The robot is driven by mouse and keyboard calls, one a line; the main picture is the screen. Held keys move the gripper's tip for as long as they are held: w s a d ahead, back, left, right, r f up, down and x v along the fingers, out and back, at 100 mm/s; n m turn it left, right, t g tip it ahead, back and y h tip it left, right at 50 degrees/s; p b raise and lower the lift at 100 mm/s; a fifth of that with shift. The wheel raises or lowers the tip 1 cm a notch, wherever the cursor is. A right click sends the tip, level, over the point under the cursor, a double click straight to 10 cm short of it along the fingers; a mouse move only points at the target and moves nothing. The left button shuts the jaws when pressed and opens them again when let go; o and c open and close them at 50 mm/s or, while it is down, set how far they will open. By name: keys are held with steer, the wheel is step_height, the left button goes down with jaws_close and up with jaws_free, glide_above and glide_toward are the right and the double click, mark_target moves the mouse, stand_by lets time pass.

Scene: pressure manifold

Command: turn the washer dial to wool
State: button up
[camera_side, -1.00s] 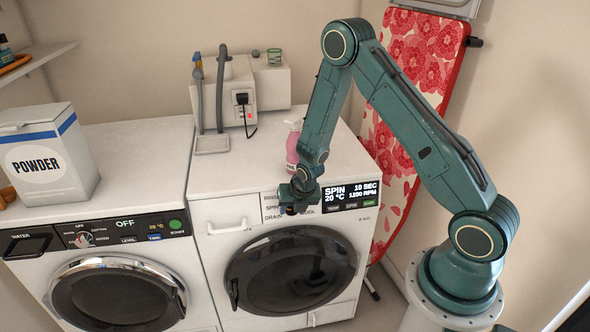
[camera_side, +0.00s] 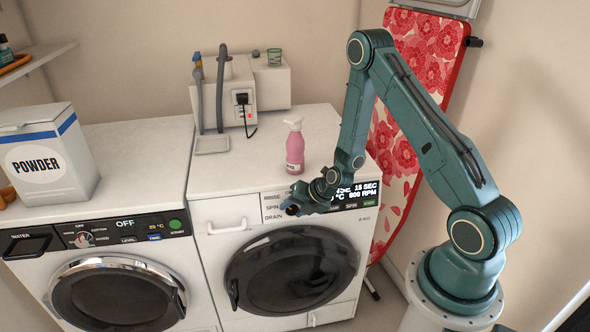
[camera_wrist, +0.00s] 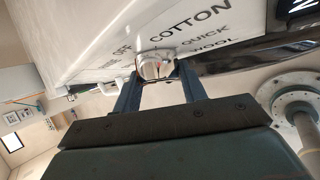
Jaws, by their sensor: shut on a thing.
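The washer dial, a shiny chrome knob (camera_wrist: 154,66), sits between my two fingers in the wrist view. My gripper (camera_wrist: 157,80) is shut on it. The labels COTTON, QUICK and WOOL show on the panel beside the knob, and I cannot make out where its pointer aims. In the side view my gripper (camera_side: 292,208) is at the right washer's (camera_side: 217,245) control panel and hides the dial. RINSE, SPIN and DRAIN show to its left. The washer's display (camera_side: 366,191) reads 15 SEC and 800 RPM; its left part, with the programme name, is hidden by my wrist.
A pink spray bottle (camera_side: 295,150) stands on the washer top just behind my wrist. A second washer (camera_side: 140,225), showing OFF, stands at the left with a powder box (camera_side: 50,155) on it. A red flowered ironing board (camera_side: 405,110) leans behind my arm.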

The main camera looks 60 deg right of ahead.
steer(key=shift+d+m+t+y, duration=0.1)
steer(key=shift+m+t+y, duration=0.35)
steer(key=shift+t, duration=0.35)
steer(key=o, duration=1)
steer(key=shift+c, duration=0.2)
steer(key=shift+s, duration=0.2)
steer(key=shift+s+r, duration=0.4)
steer(key=shift+r, duration=0.05)
step_height(320, 180, up, 8)
steer(key=s, duration=0.1)
steer(key=shift+s+d, duration=0.1)
